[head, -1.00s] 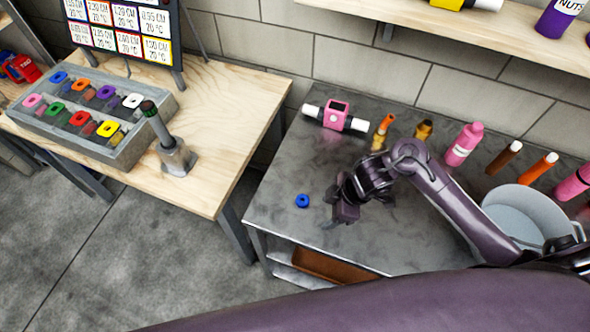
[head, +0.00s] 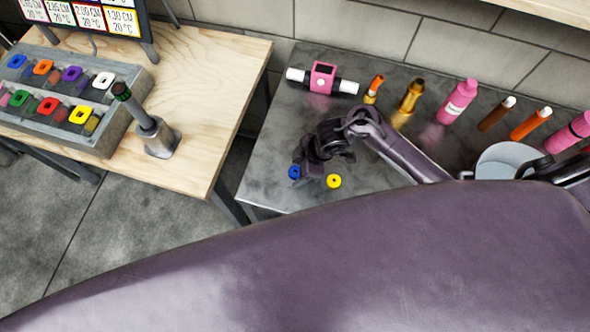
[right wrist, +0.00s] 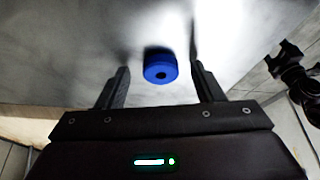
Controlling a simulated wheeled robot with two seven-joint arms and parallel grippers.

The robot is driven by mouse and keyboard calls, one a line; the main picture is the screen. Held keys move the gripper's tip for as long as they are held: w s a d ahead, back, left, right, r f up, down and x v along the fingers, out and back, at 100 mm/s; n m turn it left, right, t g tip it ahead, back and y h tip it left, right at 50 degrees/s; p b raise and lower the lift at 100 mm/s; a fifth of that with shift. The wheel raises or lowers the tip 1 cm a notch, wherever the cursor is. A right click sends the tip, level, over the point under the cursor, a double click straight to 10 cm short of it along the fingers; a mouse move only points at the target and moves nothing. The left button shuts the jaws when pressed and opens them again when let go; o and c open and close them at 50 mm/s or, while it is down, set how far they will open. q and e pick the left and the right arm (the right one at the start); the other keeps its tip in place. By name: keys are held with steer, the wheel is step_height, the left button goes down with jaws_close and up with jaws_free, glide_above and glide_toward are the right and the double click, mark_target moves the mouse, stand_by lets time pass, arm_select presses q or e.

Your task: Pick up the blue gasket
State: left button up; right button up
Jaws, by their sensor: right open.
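The blue gasket (head: 294,172) is a small ring on the grey metal table (head: 270,135), near its left front edge. My right gripper (head: 306,171) is low over the table, close beside the gasket in the head view. In the right wrist view the blue gasket (right wrist: 160,66) shows between the two spread fingertips of my right gripper (right wrist: 161,72), with a gap on each side. The gripper is open and empty.
A yellow ring (head: 334,181) lies just right of my right gripper. A wooden table (head: 205,110) with a tray of coloured blocks (head: 105,125) is at the left.

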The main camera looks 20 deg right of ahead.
steer(key=c, duration=0.7)
arm_select(q)
steer(key=shift+s, duration=0.35)
arm_select(e)
steer(key=c, duration=0.4)
steer(key=shift+o, duration=0.2)
arm_select(q)
step_height(320, 180, up, 5)
steer(key=p, duration=0.4)
steer(key=shift+w+f+p, duration=0.1)
steer(key=shift+w+p, duration=0.05)
steer(key=shift+p, duration=0.25)
arm_select(e)
step_height(320, 180, up, 20)
